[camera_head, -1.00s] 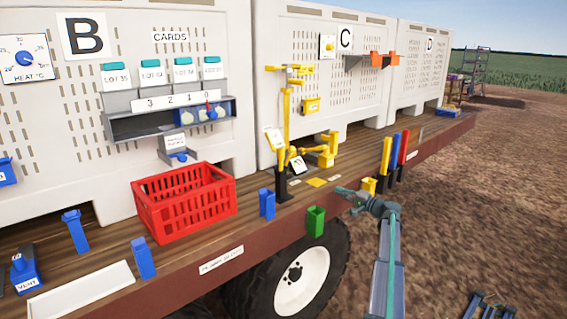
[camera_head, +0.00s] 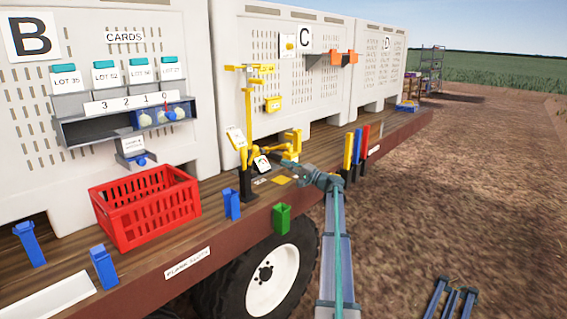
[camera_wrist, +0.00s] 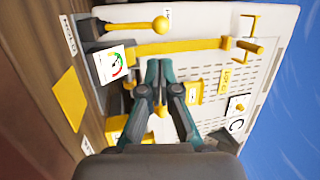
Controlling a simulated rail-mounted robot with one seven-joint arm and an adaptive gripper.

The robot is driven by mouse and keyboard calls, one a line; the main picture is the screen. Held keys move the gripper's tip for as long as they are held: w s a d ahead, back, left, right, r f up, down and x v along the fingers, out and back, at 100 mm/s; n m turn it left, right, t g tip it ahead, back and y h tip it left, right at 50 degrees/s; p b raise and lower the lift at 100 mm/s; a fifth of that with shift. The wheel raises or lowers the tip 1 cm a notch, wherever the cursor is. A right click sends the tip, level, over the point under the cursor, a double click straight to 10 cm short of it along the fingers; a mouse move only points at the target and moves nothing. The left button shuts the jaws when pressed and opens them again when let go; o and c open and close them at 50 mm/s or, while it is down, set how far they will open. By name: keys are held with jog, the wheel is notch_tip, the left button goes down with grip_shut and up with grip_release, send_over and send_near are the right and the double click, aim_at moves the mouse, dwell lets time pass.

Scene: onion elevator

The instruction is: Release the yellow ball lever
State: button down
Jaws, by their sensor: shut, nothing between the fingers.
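The yellow ball lever (camera_wrist: 160,24) shows in the wrist view as a short rod ending in a round ball, beside a longer yellow post (camera_wrist: 180,46). In the head view the yellow post (camera_head: 249,110) stands in a black base on the wooden deck; I cannot clearly make out the ball there. My gripper (camera_wrist: 160,64) is shut and empty in the wrist view, pointing toward the post, and appears apart from the ball. In the head view my gripper (camera_head: 287,164) is to the right of the post. A dial gauge (camera_wrist: 116,63) sits at the post's foot.
A red crate (camera_head: 147,208), a blue holder (camera_head: 232,204) and a green holder (camera_head: 281,218) line the deck's front. Yellow, blue and red handles (camera_head: 357,147) stand right of my gripper. A yellow bracket (camera_head: 291,146) is behind it. Large pale bins back the deck.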

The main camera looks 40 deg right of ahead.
jog(key=p, duration=0.4)
send_near(252, 158)
jog(key=w+a+r, duration=0.1)
jog(key=w+r, duration=0.2)
jog(key=r, duration=0.2)
jog(key=shift+w+r, duration=0.3)
jog(key=shift+r, duration=0.1)
